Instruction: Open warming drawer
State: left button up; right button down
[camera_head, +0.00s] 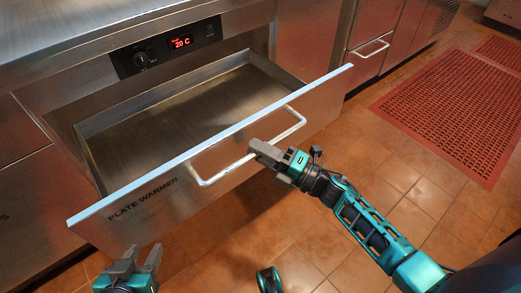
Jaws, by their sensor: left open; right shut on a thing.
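The warming drawer (226,128) is a steel drawer labelled "PLATE WARMER", pulled well out from its cabinet. Its inside is empty where I can see it. A white bar handle (215,177) runs along its front. My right gripper (262,153) is shut on the handle, near the middle of the bar. My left gripper (137,262) is open and empty, low in front of the drawer's left part and apart from it.
A control panel (165,46) with a knob and a red "20 C" display sits above the drawer. Another drawer handle (372,49) is on the counter to the right. A red perforated mat (455,110) lies on the tiled floor (340,150), which is otherwise clear.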

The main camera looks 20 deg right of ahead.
dwell(0.4)
jog(key=c, duration=1.1)
grip_release()
jog(key=shift+o, duration=0.2)
jog(key=shift+s+d, duration=0.1)
jog(key=v, duration=1.2)
jog(key=shift+s+d+f, duration=0.2)
jog(key=shift+s+d, duration=0.05)
